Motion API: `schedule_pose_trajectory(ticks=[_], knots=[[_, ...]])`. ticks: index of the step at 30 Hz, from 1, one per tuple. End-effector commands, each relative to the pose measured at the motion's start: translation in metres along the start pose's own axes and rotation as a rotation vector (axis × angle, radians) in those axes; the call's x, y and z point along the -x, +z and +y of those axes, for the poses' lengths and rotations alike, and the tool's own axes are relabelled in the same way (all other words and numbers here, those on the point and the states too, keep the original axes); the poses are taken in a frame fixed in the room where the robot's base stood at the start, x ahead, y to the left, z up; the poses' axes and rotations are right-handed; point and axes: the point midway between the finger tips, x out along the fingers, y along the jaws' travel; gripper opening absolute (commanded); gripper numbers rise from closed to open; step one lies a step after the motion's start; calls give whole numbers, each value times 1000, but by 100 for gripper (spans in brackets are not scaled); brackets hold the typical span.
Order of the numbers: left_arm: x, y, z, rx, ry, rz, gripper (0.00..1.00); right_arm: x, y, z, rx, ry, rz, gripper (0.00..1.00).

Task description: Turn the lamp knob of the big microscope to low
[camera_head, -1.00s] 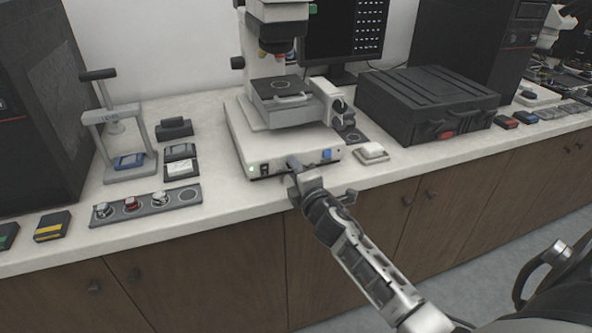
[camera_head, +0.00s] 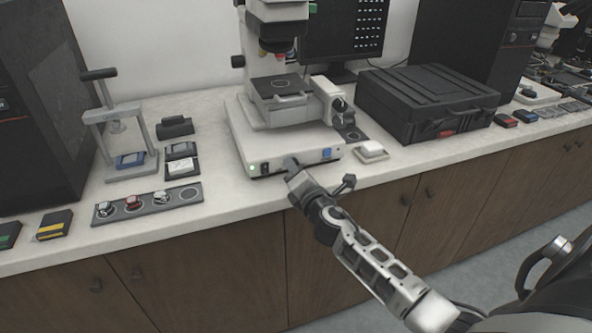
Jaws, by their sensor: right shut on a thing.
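The big microscope (camera_head: 245,140) stands on the counter, its pale base facing me. The base's front panel has a green light (camera_head: 251,168) at the left, a dark switch beside it and a blue part (camera_head: 327,153) at the right. My right gripper (camera_head: 292,168) is at the middle of this panel, shut on the lamp knob. The gripper hides the knob almost fully, so its setting cannot be read. The wrist is rolled over. My left gripper is not in view.
A black case (camera_head: 425,95) stands right of the microscope, with a small white item (camera_head: 371,152) between them. At the left are a hand press (camera_head: 115,125) and a grey strip (camera_head: 180,195) holding several small round pieces. The counter's front edge runs below the gripper.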

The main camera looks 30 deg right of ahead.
Motion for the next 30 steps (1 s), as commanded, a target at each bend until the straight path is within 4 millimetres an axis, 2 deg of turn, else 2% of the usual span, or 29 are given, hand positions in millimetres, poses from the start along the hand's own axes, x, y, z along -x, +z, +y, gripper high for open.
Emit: schedule_pose_trajectory(ticks=[9, 10, 19, 22, 26, 30], knots=[[0, 1, 0, 0, 0, -2, 68, 0, 0, -1, 6, -2, 0, 5], [0, 1, 0, 0, 0, -2, 68, 0, 0, -1, 5, -2, 1, 36], [1, 3, 0, 2, 1, -8, 68, 1, 0, -1, 3, -1, 1, 36], [1, 4, 1, 2, 1, -10, 68, 7, -1, -1, 3, -2, 2, 36], [2, 4, 1, 2, 1, -11, 68, 27, -1, -2, 4, -2, 3, 36], [1, 6, 1, 2, 1, -11, 68, 60, -2, -2, 3, -3, 4, 36]])
